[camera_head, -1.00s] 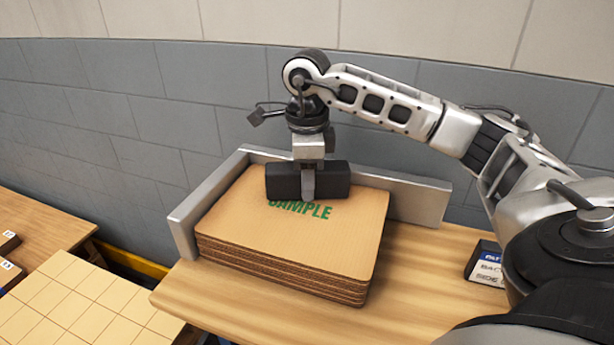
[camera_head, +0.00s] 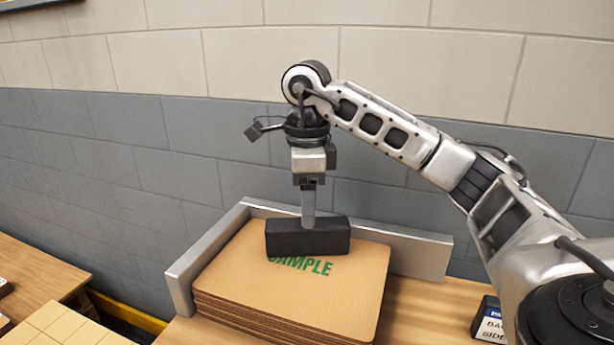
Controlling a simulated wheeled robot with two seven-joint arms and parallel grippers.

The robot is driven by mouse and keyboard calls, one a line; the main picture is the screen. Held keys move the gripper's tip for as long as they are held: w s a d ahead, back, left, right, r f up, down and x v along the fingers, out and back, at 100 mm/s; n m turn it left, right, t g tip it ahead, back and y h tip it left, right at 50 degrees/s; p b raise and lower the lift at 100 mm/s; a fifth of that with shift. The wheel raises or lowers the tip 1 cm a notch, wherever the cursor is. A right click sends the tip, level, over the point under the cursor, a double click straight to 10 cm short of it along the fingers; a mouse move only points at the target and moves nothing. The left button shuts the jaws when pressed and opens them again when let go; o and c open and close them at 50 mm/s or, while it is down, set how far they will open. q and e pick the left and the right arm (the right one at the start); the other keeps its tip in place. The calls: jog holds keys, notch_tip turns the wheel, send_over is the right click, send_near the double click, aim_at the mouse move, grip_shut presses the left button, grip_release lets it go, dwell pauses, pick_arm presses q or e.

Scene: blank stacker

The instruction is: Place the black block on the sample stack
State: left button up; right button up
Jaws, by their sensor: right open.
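The black block (camera_head: 308,239) lies on top of the sample stack (camera_head: 245,283), towards its back edge, and covers part of the green "SAMPLE" print. The stack is a pile of brown cardboard sheets. My right gripper (camera_head: 308,224) points down just above the block's top, open and empty, its fingers seen edge-on. A small gap between the fingertips and the block is hard to judge. My left gripper is not in view.
A grey metal corner guide (camera_head: 420,255) borders the stack at the back and left. A labelled dark box (camera_head: 489,322) stands on the wooden table (camera_head: 410,310) at right. A gridded light board (camera_head: 60,325) lies at lower left.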

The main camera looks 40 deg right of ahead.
jog(key=shift+r+p, duration=1)
jog(key=shift+r, duration=1.45)
